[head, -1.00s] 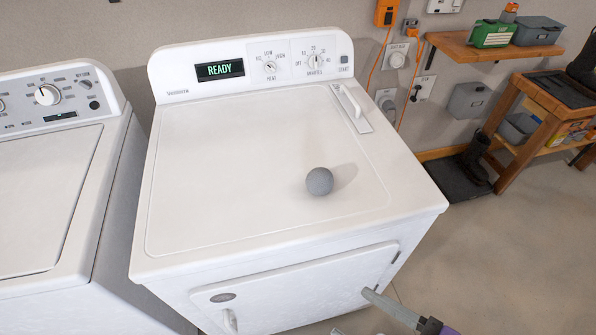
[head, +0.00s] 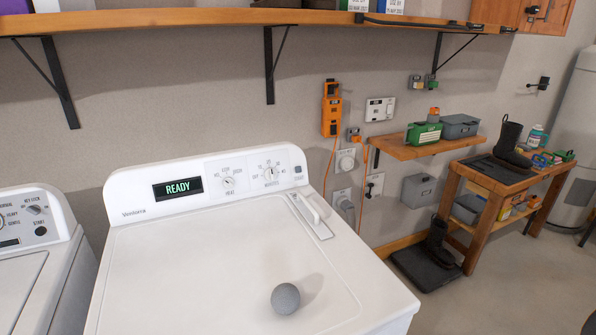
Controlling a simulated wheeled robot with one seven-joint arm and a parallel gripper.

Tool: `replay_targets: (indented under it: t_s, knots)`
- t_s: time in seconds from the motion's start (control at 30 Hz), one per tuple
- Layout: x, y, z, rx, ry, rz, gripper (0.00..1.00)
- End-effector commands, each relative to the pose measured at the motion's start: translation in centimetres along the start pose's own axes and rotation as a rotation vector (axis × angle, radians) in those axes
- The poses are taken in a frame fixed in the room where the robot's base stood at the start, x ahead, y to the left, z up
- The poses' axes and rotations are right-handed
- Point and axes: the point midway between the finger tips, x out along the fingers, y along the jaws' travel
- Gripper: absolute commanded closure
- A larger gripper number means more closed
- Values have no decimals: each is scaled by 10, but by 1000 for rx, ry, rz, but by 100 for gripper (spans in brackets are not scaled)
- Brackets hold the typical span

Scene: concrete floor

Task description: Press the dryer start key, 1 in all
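The white dryer (head: 200,270) stands in the lower middle of the head view. Its raised back panel carries a lit display (head: 178,188) reading READY, a heat knob (head: 228,182) and a minutes knob (head: 270,174). The small dark square start key (head: 298,170) is at the panel's right end, with a label under it. Nothing covers the key. My gripper is not in view.
A grey ball (head: 285,298) lies on the dryer top, and a white handle-like piece (head: 308,209) lies near the panel. A washer (head: 30,270) stands at left. A long wooden shelf (head: 210,18) hangs above. Open floor (head: 490,290) lies at right.

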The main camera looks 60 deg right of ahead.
Motion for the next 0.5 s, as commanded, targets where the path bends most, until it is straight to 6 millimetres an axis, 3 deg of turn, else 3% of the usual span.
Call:
replay_targets:
  t_s: [0.03, 0.3, 0.33, 0.5]
  knots:
    - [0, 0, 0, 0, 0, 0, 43]
    - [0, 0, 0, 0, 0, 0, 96]
    - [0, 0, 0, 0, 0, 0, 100]
    - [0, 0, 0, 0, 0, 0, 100]
